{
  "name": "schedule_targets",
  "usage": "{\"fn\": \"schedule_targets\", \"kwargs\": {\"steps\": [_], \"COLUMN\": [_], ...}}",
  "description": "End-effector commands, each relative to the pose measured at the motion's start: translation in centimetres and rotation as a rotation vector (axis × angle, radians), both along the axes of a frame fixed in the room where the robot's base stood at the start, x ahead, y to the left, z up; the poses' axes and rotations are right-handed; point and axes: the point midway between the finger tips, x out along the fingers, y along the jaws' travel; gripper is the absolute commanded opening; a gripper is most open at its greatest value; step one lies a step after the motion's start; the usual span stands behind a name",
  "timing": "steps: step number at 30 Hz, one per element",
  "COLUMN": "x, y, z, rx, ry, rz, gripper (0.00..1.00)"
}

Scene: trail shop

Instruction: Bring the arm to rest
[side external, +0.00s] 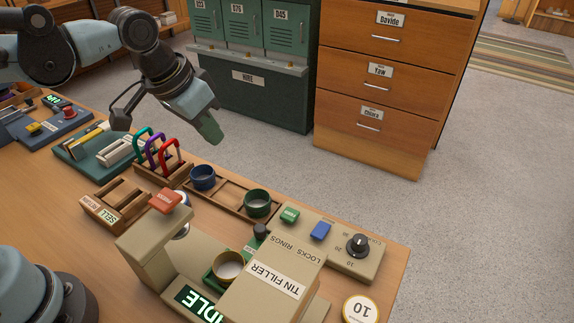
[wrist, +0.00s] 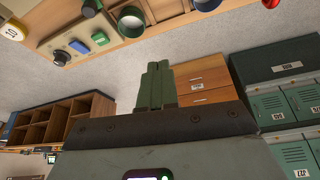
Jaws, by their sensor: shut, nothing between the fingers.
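My gripper (side external: 211,131) is in the air above the back edge of the table in the side external view, tilted down to the right. Its green fingers are together with nothing between them. In the wrist view the gripper (wrist: 159,68) shows shut fingers pointing up the picture. It touches nothing that I can see. My arm reaches in from the upper left of the side external view.
Below the gripper are a rack of coloured carabiners (side external: 160,155), a blue cup (side external: 203,177) and a green cup (side external: 257,203). The tin filler (side external: 262,287) stands in front. Green lockers (side external: 245,85) and a drawer cabinet (side external: 385,90) stand behind the table.

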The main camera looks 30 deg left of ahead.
Motion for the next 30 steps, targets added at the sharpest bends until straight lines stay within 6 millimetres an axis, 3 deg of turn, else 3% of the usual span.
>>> {"fn": "schedule_targets", "kwargs": {"steps": [1,6,12,30], "x": [-0.9,-3.4,-5.5,-6.2], "y": [1.4,5.0,7.6,8.4], "z": [-0.2,-1.1,-2.5,-3.1], "rx": [-0.004,-0.011,-0.01,-0.007], "ry": [-0.027,-0.12,-0.201,-0.232], "rz": [0.029,0.109,0.175,0.198], "gripper": [0.0,0.0,0.0,0.0]}}
